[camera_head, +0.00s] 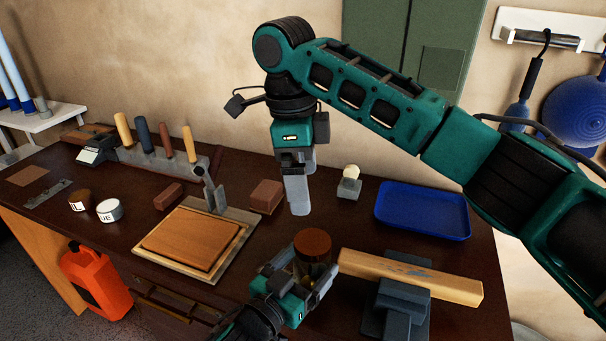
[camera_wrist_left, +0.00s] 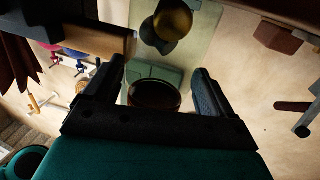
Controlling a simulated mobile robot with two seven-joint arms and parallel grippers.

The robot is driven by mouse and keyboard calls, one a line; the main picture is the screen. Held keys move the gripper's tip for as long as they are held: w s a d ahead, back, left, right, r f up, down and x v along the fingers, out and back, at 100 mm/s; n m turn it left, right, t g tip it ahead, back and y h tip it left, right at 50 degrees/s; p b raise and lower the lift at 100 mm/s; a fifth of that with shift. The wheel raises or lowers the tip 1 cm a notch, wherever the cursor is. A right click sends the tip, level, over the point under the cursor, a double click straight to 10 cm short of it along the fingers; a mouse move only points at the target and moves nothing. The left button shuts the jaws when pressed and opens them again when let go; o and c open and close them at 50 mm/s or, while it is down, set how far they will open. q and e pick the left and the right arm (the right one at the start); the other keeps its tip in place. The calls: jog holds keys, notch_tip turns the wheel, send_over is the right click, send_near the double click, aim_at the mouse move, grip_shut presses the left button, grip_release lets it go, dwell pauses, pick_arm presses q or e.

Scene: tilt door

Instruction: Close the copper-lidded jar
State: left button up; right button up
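The jar (camera_head: 309,272) stands at the front middle of the table, its body partly hidden by my left gripper. Its round copper lid (camera_head: 313,243) faces the head camera and looks tilted up; whether it touches the rim is unclear. My left gripper (camera_head: 303,279) is low at the jar, one finger on each side. In the left wrist view, a dark-rimmed round brown part of the jar (camera_wrist_left: 155,95) lies between the spread fingers, with gaps on both sides. My right gripper (camera_head: 300,190) points down behind the jar, apart from it; its finger gap is unclear.
A wooden beam (camera_head: 412,277) lies on grey blocks (camera_head: 397,312) right of the jar. A blue tray (camera_head: 422,211) is at the back right. A wooden board (camera_head: 192,241) is left, with brick-like blocks (camera_head: 266,196) behind it. Bare table shows between board and jar.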

pick_arm(q)
jog(key=shift+o, duration=1.2)
jog(key=shift+a, duration=0.1)
jog(key=v, duration=1.2)
jog(key=shift+s+a, duration=0.15)
jog(key=shift+s, duration=0.25)
